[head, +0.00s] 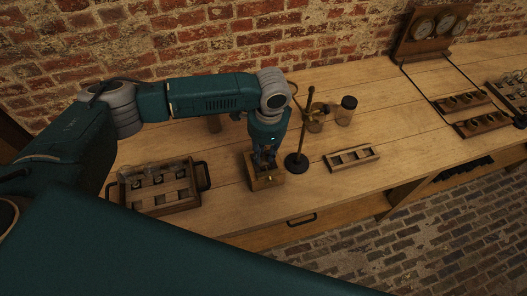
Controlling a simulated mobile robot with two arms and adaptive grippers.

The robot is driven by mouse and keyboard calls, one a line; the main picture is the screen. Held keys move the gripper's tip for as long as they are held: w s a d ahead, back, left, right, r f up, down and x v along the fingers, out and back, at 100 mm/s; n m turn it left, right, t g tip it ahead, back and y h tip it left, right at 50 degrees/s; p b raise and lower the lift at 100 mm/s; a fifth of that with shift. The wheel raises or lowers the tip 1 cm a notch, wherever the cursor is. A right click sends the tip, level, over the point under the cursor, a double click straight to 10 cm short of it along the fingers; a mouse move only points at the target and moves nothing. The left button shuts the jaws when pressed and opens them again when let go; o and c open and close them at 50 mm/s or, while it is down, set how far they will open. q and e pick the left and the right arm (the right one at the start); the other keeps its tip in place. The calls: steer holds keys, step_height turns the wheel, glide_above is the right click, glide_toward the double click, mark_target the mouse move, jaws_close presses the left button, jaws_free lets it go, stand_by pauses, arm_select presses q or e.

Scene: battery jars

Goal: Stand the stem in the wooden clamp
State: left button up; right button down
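The wooden clamp (263,182) is a small wooden block with a brass screw on its front, standing upright on the bench near the front edge. My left gripper (265,161) points straight down, with its fingers at the top of the clamp. The fingers are small and dark here, so I cannot tell whether they are open or shut. I cannot make out the stem; it may be hidden by the fingers or the clamp. My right gripper is not in view.
A stand with a black round base (296,163) is close right of the clamp. Two jars, one a dark-lidded jar (346,111), stand behind it. A slotted rack (351,158) is to the right. A handled tray (160,199) with small parts is to the left.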

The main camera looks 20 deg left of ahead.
arm_select(q)
step_height(320, 180, up, 12)
steer(key=b, duration=0.3)
steer(key=shift+d+r, duration=0.15)
steer(key=shift+d, duration=0.3)
steer(key=shift+s, duration=0.1)
